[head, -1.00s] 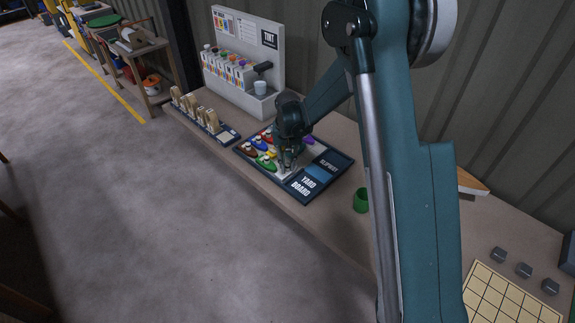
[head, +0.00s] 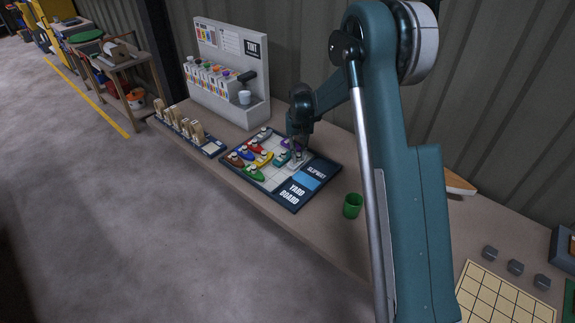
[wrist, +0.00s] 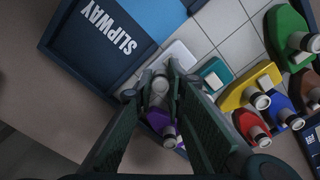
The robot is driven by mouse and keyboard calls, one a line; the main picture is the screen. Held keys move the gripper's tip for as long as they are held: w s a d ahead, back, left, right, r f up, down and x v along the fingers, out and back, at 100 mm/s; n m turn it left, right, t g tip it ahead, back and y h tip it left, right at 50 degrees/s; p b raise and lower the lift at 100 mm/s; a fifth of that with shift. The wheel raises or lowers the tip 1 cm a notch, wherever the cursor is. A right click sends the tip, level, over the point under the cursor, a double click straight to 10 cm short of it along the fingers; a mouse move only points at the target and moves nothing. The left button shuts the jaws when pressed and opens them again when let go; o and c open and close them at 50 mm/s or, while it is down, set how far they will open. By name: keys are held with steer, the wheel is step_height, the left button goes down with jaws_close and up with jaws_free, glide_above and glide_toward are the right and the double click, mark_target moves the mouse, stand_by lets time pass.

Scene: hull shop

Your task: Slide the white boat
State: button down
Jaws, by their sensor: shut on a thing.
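The white boat (head: 296,165) lies on the yard board (head: 270,193), beside the light-blue strip at the slipway end (head: 316,170). My gripper (wrist: 161,88) is shut on the boat's round peg in the wrist view, where part of the white hull (wrist: 181,53) shows past the fingers. In the wrist view, the purple boat (wrist: 157,121) lies close by my fingertips and the teal boat (wrist: 214,72) lies on the side away from the slipway. My gripper also shows in the head view (head: 298,150), where it hides part of the white boat.
Yellow (head: 265,158), green (head: 255,174), brown, blue and red boats share the board. A pale grey boat (head: 263,133) sits at its far edge. A green cup (head: 352,206) stands to the right. The tint rack (head: 215,80) stands behind. Some grid cells are bare.

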steer(key=shift+w+d, duration=1.35)
steer(key=shift+w, duration=0.05)
steer(key=shift+r, duration=0.1)
steer(key=c, duration=2.3)
jaws_free()
steer(key=shift+w+d, duration=0.1)
steer(key=shift+r, duration=5.95)
